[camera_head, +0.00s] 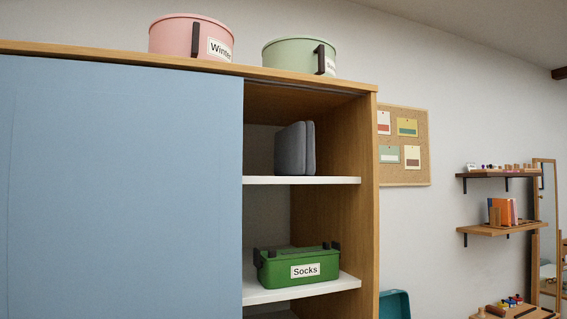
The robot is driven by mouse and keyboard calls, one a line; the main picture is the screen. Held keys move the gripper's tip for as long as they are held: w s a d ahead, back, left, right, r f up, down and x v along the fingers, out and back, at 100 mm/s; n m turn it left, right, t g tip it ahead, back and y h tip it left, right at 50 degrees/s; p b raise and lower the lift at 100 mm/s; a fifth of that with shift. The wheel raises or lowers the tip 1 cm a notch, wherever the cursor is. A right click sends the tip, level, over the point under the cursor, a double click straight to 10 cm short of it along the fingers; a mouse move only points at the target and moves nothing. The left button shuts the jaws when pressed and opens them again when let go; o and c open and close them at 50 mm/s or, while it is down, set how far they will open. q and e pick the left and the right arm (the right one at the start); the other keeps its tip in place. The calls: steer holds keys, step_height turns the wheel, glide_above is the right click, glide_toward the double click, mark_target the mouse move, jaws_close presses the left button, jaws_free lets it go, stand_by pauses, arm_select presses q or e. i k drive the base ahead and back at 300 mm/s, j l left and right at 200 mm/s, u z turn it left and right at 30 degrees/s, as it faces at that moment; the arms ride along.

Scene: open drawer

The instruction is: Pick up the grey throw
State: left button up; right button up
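A folded grey throw (291,150) stands upright on the upper white shelf (320,181) inside the wooden cabinet, in its open right part. Its front and right side show, and nothing covers it. Neither of my grippers is in the head view, so I cannot see where they are relative to it.
A blue sliding door (120,185) covers the cabinet's left part. A green box labelled Socks (297,267) stands on the lower shelf. A pink bin (180,36) and a pale green bin (291,55) stand on top. Wall shelves (500,229) and a corkboard (404,172) are at right.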

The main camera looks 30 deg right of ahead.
mark_target(294, 151)
steer(key=l, duration=0.75)
steer(key=k+l, duration=0.15)
steer(key=l, duration=1.3)
steer(key=k, duration=0.05)
